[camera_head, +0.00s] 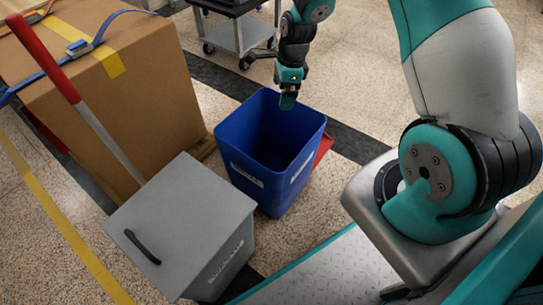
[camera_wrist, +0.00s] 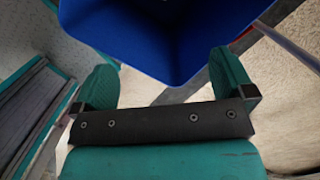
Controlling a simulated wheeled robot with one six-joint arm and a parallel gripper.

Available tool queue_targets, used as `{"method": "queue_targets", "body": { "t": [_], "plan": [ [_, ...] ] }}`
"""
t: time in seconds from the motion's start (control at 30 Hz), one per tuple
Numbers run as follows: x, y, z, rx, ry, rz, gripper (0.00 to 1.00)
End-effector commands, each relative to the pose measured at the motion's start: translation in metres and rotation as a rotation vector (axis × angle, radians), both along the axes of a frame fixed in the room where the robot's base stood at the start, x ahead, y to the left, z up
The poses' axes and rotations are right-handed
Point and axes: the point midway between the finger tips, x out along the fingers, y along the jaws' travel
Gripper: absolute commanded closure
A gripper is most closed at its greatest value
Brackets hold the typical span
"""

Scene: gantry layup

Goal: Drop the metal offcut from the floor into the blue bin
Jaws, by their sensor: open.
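The blue bin (camera_head: 255,183) stands upright on the floor at the middle of the head view, its open top facing up and its inside in shadow. My gripper (camera_head: 288,99) is over the bin's far rim in the head view, pointing down. In the wrist view my gripper (camera_wrist: 163,62) has its two green fingers wide apart with nothing between them. The blue bin (camera_wrist: 165,30) fills the top of that view, beyond the fingertips. I see no metal offcut in either view; the bottom of the bin is hidden.
A grey lidded bin (camera_head: 185,215) stands just left of the blue bin. A large strapped cardboard box (camera_head: 140,105) is behind it, with a red-handled pole (camera_head: 45,50) leaning there. A red object (camera_head: 324,150) is partly hidden behind the blue bin. A wheeled cart (camera_head: 238,35) stands farther back.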

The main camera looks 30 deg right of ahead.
Motion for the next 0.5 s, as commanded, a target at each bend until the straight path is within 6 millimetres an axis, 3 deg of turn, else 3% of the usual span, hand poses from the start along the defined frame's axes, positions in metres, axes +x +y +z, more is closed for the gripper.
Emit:
{"method": "queue_targets", "body": {
  "t": [0.03,0.2,0.5],
  "plan": [
    [0.0,-0.002,0.017,0.0,-0.002,0.0,0.0],
    [-0.002,-0.006,0.045,-0.001,-0.002,0.0,0.0],
    [-0.004,-0.008,0.061,0.0,0.001,0.0,0.0]
  ]
}}
